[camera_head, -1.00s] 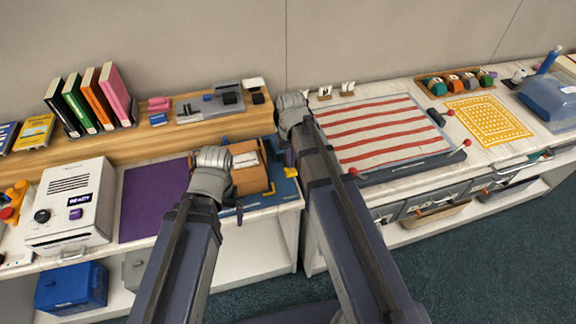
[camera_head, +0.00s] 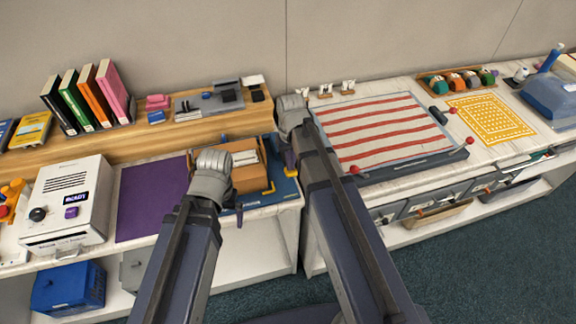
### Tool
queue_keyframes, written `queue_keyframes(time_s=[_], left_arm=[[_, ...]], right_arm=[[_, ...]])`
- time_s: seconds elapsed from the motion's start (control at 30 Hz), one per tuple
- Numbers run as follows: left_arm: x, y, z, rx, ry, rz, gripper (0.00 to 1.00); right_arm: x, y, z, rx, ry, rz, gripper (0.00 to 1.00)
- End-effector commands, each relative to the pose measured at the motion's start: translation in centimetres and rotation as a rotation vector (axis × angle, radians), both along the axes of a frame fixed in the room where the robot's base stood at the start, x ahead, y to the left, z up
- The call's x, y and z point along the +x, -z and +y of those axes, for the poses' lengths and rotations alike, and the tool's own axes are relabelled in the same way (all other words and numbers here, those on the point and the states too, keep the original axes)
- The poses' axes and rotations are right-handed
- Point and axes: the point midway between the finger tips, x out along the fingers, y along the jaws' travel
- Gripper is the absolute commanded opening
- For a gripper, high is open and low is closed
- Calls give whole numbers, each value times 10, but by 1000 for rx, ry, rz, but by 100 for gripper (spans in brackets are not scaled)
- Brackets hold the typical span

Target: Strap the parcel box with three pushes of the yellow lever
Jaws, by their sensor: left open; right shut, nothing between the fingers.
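The open brown parcel box (camera_head: 250,179) stands on a blue base (camera_head: 286,192) at the right end of the left counter, with pale contents showing inside. A yellow piece (camera_head: 268,189) is at the box's right front. A second yellow piece (camera_head: 290,173), possibly the lever, shows at the base's right edge, partly covered by dark parts. My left gripper (camera_head: 212,162) is at the box's left side; it is open, its fingertips mostly hidden behind the hand. My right gripper (camera_head: 291,108) is shut and empty, behind and right of the box. I cannot tell whether it touches the lever.
A purple mat (camera_head: 150,200) and a white machine (camera_head: 68,205) lie left of the box. A wooden shelf (camera_head: 150,143) with books and small items runs behind. A striped panel (camera_head: 385,130) covers the counter to the right.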

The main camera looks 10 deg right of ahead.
Motion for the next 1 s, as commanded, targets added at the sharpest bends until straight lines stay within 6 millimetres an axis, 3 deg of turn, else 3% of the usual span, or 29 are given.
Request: queue_keyframes(time_s=[0.87,1.0], left_arm=[[0,36,0,0,0,0,100],[0,33,0,0,0,0,100]], right_arm=[[0,36,0,0,0,-1,0],[1,33,0,0,0,-1,0]])
